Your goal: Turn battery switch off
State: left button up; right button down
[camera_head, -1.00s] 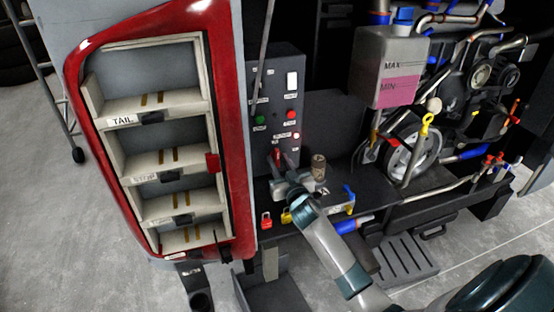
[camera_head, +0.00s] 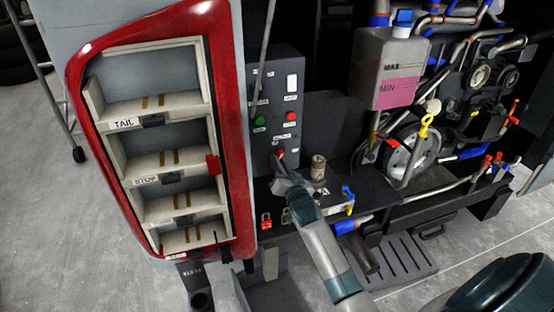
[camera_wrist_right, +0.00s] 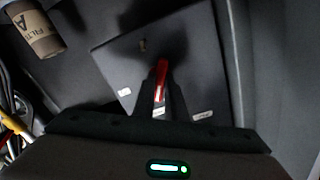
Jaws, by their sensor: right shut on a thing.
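The battery switch's red handle (camera_head: 279,155) is low on the dark control panel (camera_head: 273,135). My right gripper (camera_head: 276,166) is at the handle, in front of the panel, and mostly covers it in the head view. In the right wrist view the red handle (camera_wrist_right: 160,82) stands between the two dark fingers of my right gripper (camera_wrist_right: 158,98), which are shut on it. White labels on the panel show beside the fingers. My left gripper is not in view.
Above the handle are a green button (camera_head: 260,121), a red button (camera_head: 291,117) and a white rocker (camera_head: 292,81). A brown filter canister (camera_head: 318,168) stands close to the right of my gripper. A red-framed lamp housing (camera_head: 233,130) is at left.

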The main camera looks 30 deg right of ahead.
jog(key=m+p, duration=0.1)
jog(key=m, duration=0.3)
jog(key=shift+m, duration=1)
jog(key=shift+p, duration=0.3)
jog(key=m, duration=0.3)
jog(key=shift+p, duration=0.35)
jog(key=m, duration=0.3)
jog(key=c, duration=1.6)
grip_release()
